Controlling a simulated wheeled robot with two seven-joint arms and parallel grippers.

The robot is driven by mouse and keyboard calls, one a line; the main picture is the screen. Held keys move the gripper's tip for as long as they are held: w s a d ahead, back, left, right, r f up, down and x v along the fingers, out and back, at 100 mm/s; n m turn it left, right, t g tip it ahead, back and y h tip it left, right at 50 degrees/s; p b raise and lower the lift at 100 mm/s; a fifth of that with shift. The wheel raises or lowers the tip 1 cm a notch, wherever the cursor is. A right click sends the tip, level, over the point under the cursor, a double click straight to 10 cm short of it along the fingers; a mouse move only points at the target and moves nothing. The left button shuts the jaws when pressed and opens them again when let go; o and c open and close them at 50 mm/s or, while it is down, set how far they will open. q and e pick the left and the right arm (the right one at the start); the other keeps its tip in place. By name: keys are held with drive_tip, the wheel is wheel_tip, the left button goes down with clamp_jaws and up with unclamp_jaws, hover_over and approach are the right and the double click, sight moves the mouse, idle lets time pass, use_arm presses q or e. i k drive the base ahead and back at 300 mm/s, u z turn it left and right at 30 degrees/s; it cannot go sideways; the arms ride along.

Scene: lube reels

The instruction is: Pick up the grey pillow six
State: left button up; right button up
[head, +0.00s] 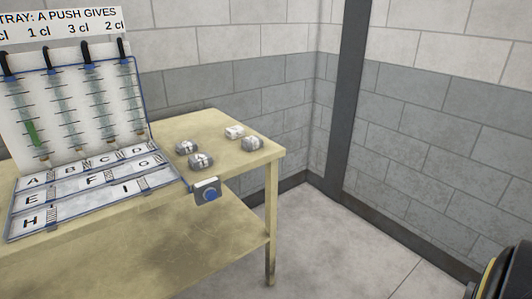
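Several small pillow-like blocks lie on the right end of the table (222,178). One grey pillow (187,147) is at the left, and another grey pillow (201,160) lies just in front of it. A third grey pillow (252,144) lies near the table's right edge. A paler, whitish block (234,132) lies behind, towards the back edge. Marks show on the grey pillows, but they are too small to read, so I cannot tell which one is six. Neither of my grippers is in view.
A lettered tray (93,194) and an upright board (70,100) with gauges fill the table's left. A grey box with a blue knob (207,190) is on the front edge. A dark post (349,90) stands right. A black and yellow object (503,275) is cut off bottom right.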

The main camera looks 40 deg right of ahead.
sight(254, 142)
drive_tip(key=z, duration=0.7)
drive_tip(key=i, duration=0.5)
drive_tip(key=z, duration=0.6)
drive_tip(key=i, duration=1.1)
drive_tip(key=u, duration=0.3)
